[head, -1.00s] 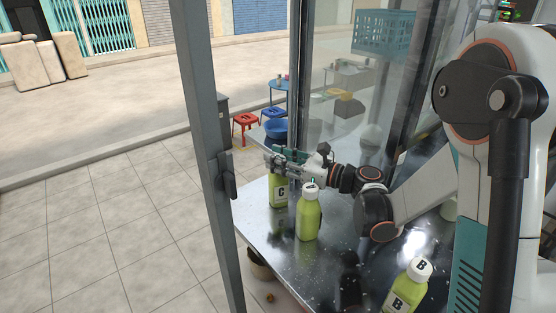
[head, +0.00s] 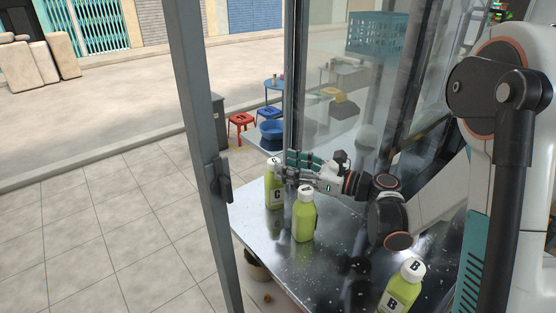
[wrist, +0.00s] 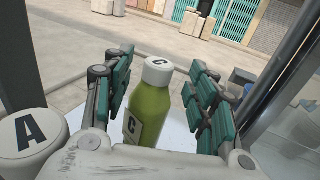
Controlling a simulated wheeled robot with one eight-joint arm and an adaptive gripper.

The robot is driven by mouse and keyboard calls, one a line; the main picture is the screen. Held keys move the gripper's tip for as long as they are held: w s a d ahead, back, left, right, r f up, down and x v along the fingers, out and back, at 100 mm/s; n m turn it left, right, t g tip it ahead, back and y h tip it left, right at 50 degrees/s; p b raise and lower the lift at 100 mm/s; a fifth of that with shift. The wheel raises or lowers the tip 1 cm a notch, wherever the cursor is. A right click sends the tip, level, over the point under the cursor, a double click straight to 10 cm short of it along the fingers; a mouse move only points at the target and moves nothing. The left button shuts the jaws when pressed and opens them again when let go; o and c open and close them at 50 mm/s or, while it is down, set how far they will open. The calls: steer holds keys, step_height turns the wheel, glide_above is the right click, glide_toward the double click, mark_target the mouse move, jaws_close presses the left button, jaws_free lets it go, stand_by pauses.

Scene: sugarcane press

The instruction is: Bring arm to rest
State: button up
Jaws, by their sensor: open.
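My gripper (head: 300,168) is open above the far end of the metal counter. In the wrist view its teal-padded fingers (wrist: 160,95) stand apart, with the green bottle C (wrist: 150,115) upright beyond and between them, no finger visibly touching it. Bottle C also shows in the head view (head: 274,190), left of the gripper. A second green bottle (head: 304,222) stands upright just in front of the gripper; its white cap, marked A, shows close at left in the wrist view (wrist: 30,140). Bottle B (head: 404,288) stands at the near right.
The metal counter (head: 285,265) has clear room between the middle bottle and bottle B. A glass panel (head: 325,120) rises behind the gripper, and a dark upright frame post (head: 205,130) stands at left. Stools (head: 241,121) and a blue basin (head: 271,129) are outside.

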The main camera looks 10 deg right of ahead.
steer(key=shift+v, duration=1.2)
